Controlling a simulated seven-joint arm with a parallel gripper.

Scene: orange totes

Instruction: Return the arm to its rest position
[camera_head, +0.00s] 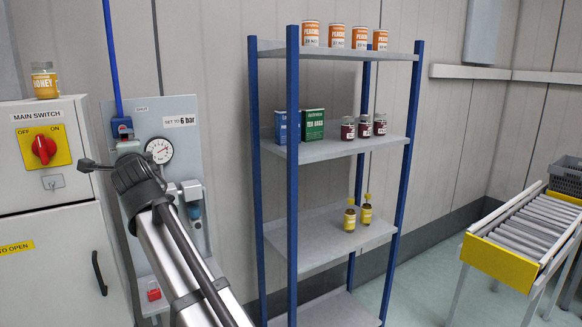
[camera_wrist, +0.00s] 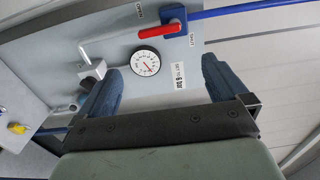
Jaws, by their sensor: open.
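In the wrist view my gripper (camera_wrist: 162,68) is open, with its two dark blue fingers spread apart and nothing between them. It faces a grey wall panel with a round pressure gauge (camera_wrist: 145,63) and a red valve handle (camera_wrist: 161,30). The handle lies roughly in line with the blue pipe (camera_wrist: 255,7), and the fingers appear apart from it. In the head view my arm (camera_head: 178,255) reaches up from the bottom toward the panel (camera_head: 178,135). The jaws cannot be made out there. The gauge (camera_head: 160,150) shows just right of the arm's dark joint.
A cabinet (camera_head: 45,240) with a red main switch (camera_head: 43,148) and a honey jar (camera_head: 45,82) on top stands left of my arm. A blue-post shelf (camera_head: 335,148) with cans, boxes and jars stands to the right. A roller conveyor (camera_head: 525,228) is at far right.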

